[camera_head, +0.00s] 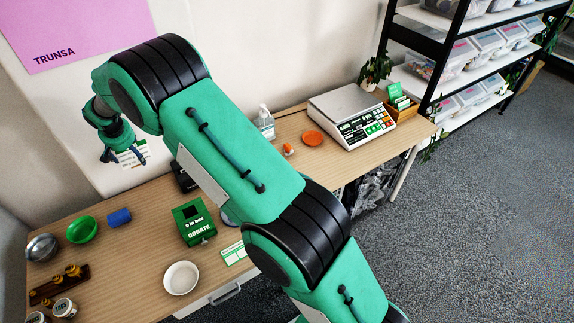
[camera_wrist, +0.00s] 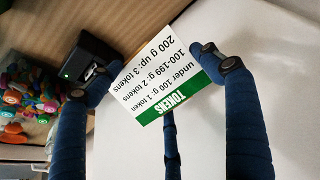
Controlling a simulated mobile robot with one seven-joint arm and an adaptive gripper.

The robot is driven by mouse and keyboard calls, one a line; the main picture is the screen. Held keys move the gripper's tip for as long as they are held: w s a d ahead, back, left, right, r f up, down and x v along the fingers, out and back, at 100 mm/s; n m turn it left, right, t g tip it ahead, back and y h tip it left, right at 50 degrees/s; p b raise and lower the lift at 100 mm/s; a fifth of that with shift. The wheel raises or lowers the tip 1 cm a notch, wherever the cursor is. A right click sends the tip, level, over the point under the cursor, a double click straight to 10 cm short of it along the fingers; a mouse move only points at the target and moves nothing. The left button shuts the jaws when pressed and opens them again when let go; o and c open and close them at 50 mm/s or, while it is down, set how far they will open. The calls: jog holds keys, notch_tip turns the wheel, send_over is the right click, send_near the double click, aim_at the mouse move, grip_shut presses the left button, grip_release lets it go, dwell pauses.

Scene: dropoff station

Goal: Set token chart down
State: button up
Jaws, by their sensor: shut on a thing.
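My gripper (camera_head: 112,152) is shut on the card and shows at the left in the head view. The card (camera_head: 133,154) appears there against the pale wall, tilted, above the back left of the wooden table (camera_head: 130,255). The card looks clear of the tabletop. My arm hides the middle of the table.
A green-and-white card (camera_head: 234,253) lies near the front edge. A scale (camera_head: 350,112) stands at the right.

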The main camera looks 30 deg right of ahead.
jog(key=s+d+r+m+h, duration=0.15)
jog(key=s+d, duration=0.35)
jog(key=d, duration=0.9)
jog(key=s+d+m+b, duration=0.15)
jog(key=s+d, duration=0.35)
jog(key=d, duration=1)
jog(key=s+d+m+h, duration=0.15)
jog(key=s+d, duration=0.35)
jog(key=d, duration=0.9)
jog(key=s+d+f+m+g, duration=0.1)
jog(key=s+d+m, duration=0.3)
jog(key=s+d, duration=1.5)
jog(key=s, duration=0.4)
jog(key=shift+f+g, duration=0.3)
jog(key=shift+f, duration=0.05)
jog(key=shift+m, duration=0.25)
jog(key=f, duration=1.5)
jog(key=shift+s+d+f, duration=0.2)
jog(key=shift+s+f, duration=0.05)
jog(key=shift+f, duration=0.05)
jog(key=shift+w, duration=0.1)
